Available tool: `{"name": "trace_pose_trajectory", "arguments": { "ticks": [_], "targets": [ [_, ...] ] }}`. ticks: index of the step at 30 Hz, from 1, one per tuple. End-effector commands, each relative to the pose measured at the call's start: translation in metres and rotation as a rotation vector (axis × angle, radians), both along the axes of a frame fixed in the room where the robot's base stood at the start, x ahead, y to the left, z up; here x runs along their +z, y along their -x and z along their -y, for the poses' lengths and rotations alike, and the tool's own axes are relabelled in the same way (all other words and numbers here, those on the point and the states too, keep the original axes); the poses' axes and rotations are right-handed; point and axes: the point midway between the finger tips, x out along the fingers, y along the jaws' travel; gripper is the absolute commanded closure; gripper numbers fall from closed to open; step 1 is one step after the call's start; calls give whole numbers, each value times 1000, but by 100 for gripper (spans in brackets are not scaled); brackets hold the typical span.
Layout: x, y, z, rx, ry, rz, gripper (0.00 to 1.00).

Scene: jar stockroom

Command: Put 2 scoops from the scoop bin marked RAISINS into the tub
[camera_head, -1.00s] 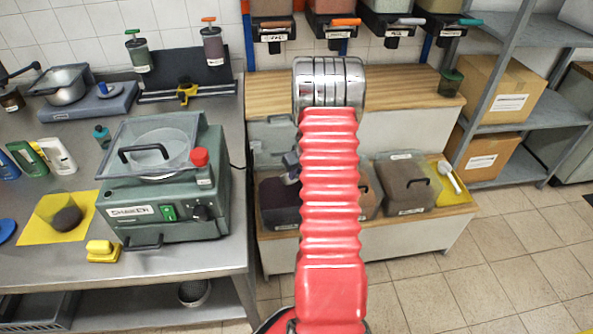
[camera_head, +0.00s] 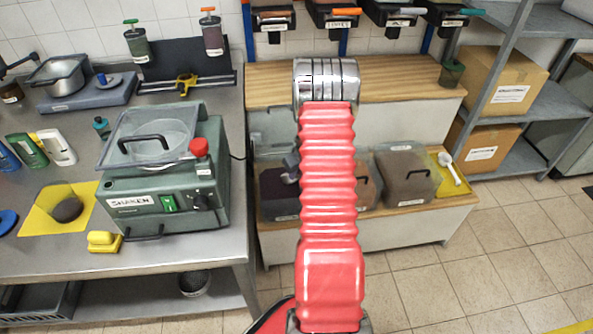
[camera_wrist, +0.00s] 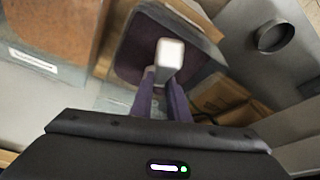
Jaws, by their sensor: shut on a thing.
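In the wrist view my gripper (camera_wrist: 162,84) is shut on a pale, square-ended scoop handle (camera_wrist: 171,54). The scoop's bowl is not clearly visible. Behind the handle is a bin with dark purple contents (camera_wrist: 135,48); how far the scoop is from them I cannot tell. In the head view the dark bin (camera_head: 277,197) stands at the left of the low shelf, with a raised clear lid (camera_head: 270,125) behind it. My arm hides part of it, and its label is unreadable. I cannot pick out the tub with certainty.
A brown bin (camera_head: 404,178) stands to the right, and beside it a white scoop (camera_head: 449,168) on a yellow tray (camera_head: 455,189). An orange-brown bin (camera_wrist: 52,25) is left in the wrist view. The right floor is clear.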

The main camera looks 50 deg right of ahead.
Motion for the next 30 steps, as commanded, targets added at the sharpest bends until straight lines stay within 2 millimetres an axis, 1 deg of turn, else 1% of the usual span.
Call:
{"name": "trace_pose_trajectory", "arguments": {
  "ticks": [30],
  "targets": [
    [-51,0,0,0,0,-1,100]
  ]
}}
